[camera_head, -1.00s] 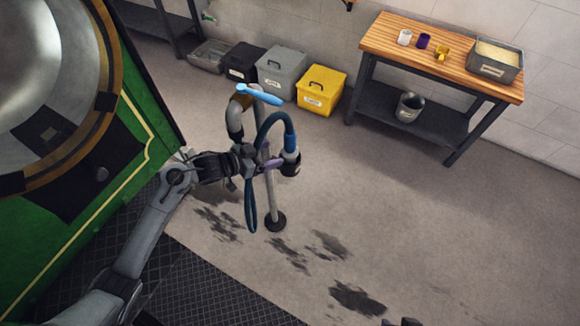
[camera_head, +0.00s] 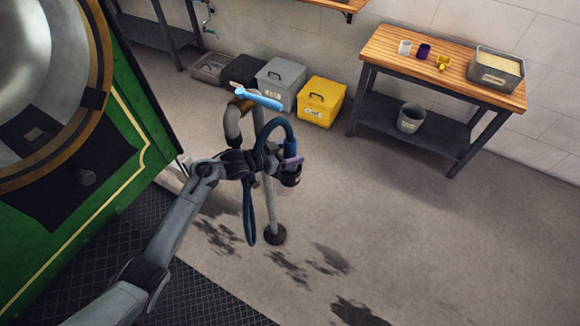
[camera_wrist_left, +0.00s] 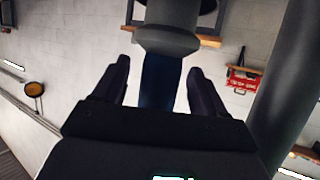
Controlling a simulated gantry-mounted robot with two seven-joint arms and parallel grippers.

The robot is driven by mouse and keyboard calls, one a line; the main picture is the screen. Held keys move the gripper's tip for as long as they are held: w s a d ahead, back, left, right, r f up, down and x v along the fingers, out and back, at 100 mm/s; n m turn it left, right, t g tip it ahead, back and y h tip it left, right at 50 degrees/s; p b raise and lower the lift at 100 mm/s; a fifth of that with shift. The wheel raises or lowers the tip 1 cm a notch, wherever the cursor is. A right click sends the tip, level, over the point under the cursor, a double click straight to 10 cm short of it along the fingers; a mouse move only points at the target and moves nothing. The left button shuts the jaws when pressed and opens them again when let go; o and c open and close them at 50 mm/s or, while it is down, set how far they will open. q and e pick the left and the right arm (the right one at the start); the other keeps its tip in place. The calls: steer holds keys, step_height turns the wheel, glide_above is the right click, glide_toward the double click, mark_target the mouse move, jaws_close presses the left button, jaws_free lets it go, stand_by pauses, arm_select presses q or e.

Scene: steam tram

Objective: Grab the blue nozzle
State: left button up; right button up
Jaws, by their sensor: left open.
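A stand with a grey pole (camera_head: 269,207) and a light blue bar on top carries a dark blue hose. The hose arches over and ends in the blue nozzle (camera_head: 291,146), which has a black end pointing down. My left gripper (camera_head: 293,162) is at the nozzle, its purple fingers overlapping the nozzle's lower part. In the left wrist view the open fingers (camera_wrist_left: 158,70) stand on either side of the dark blue nozzle (camera_wrist_left: 160,88), with gaps visible on both sides. A dark collar sits just beyond the fingertips. My right gripper is out of view.
The green steam tram (camera_head: 50,235) stands at the left. Grey and yellow boxes (camera_head: 321,101) line the wall, beside a wooden-topped workbench (camera_head: 440,85) with small cups and a tray. The floor right of the stand is clear, with dark stains.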

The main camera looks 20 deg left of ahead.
arm_select(q)
steer(key=shift+x, duration=1.1)
steer(key=shift+c, duration=0.3)
jaws_close()
steer(key=shift+r, duration=0.1)
